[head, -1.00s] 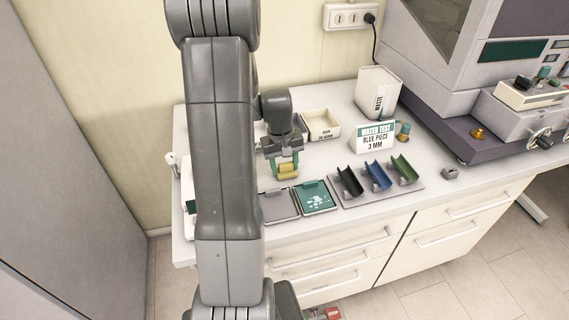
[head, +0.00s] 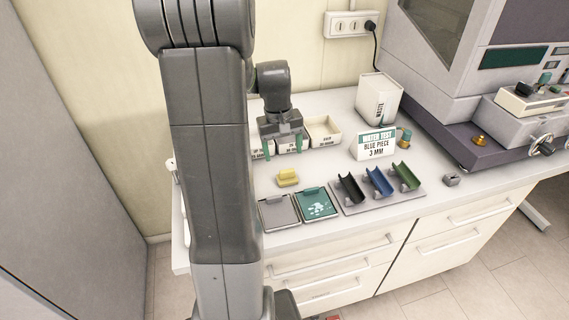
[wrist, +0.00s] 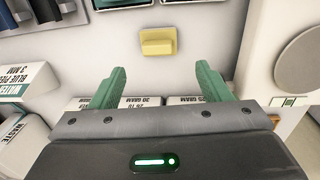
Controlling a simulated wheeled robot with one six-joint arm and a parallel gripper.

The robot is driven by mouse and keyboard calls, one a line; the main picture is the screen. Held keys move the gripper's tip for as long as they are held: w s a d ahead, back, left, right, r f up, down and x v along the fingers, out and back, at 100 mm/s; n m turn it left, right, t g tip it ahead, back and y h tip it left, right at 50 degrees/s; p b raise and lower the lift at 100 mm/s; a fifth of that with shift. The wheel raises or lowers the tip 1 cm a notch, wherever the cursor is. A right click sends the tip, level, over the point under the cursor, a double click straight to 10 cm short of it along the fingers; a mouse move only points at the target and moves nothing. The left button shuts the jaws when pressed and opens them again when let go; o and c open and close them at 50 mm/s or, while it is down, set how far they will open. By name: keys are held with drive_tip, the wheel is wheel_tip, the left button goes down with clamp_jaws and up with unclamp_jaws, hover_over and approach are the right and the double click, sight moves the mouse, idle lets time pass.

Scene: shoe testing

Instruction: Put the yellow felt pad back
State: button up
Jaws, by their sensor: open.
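The yellow felt pad (head: 287,178) lies on the white bench top, just behind the grey and teal flat trays. It also shows in the wrist view (wrist: 158,42), beyond my fingertips and between their lines. My gripper (head: 283,150) is open and empty, with its green fingers spread apart behind the pad. In the wrist view my gripper (wrist: 159,80) shows nothing between its fingers.
A grey tray (head: 278,212) and a teal tray (head: 317,203) lie in front of the pad. A holder with black, blue and green cradles (head: 378,181) stands to the right.

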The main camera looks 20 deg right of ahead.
wheel_tip(320, 180, up, 4)
drive_tip(key=shift+a+f, duration=0.15)
drive_tip(key=shift+f, duration=0.1)
idle(1.2)
